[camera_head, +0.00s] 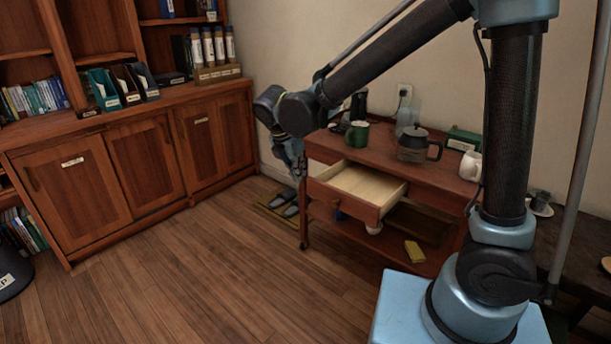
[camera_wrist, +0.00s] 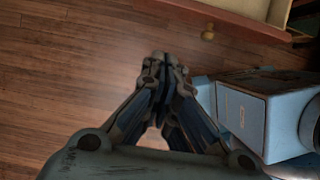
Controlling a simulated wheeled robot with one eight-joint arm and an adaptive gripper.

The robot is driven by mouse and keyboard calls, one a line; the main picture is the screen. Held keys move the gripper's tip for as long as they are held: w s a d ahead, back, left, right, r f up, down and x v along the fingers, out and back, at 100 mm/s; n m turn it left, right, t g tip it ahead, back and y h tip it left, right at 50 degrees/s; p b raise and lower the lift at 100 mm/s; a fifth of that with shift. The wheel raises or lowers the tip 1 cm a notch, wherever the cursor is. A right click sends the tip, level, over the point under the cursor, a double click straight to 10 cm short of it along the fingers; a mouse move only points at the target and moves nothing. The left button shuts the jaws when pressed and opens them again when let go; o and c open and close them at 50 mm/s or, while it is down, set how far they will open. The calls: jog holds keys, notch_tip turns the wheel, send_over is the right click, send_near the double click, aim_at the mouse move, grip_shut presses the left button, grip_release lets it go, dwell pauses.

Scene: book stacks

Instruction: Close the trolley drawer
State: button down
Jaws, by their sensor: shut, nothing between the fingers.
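The wooden trolley (camera_head: 446,188) stands against the wall in the head view. Its drawer (camera_head: 343,195) is pulled out toward the front left, and its pale inside looks empty. The drawer front also shows at the top of the wrist view (camera_wrist: 215,17), with a small brass knob (camera_wrist: 208,35). My gripper (camera_head: 300,172) is at the left of the drawer, near its front's left end. In the wrist view my gripper (camera_wrist: 165,62) is shut and empty, with the fingertips over the floor and apart from the knob.
A yellow item (camera_head: 414,251) lies on the lower shelf. Shoes (camera_head: 283,202) lie on a mat by the wall. The floor before the cabinets is clear.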

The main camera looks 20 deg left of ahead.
aim_at(313, 183)
jog(key=shift+w+d+f, duration=0.45)
jog(key=shift+w+f, duration=0.7)
jog(key=shift+f, duration=0.2)
jog(key=shift+w+d+f, duration=0.4)
jog(key=shift+w+f, duration=0.7)
jog(key=shift+f, duration=0.2)
jog(key=shift+w+d+f, duration=0.45)
jog(key=shift+w+f, duration=0.7)
jog(key=shift+f, duration=0.2)
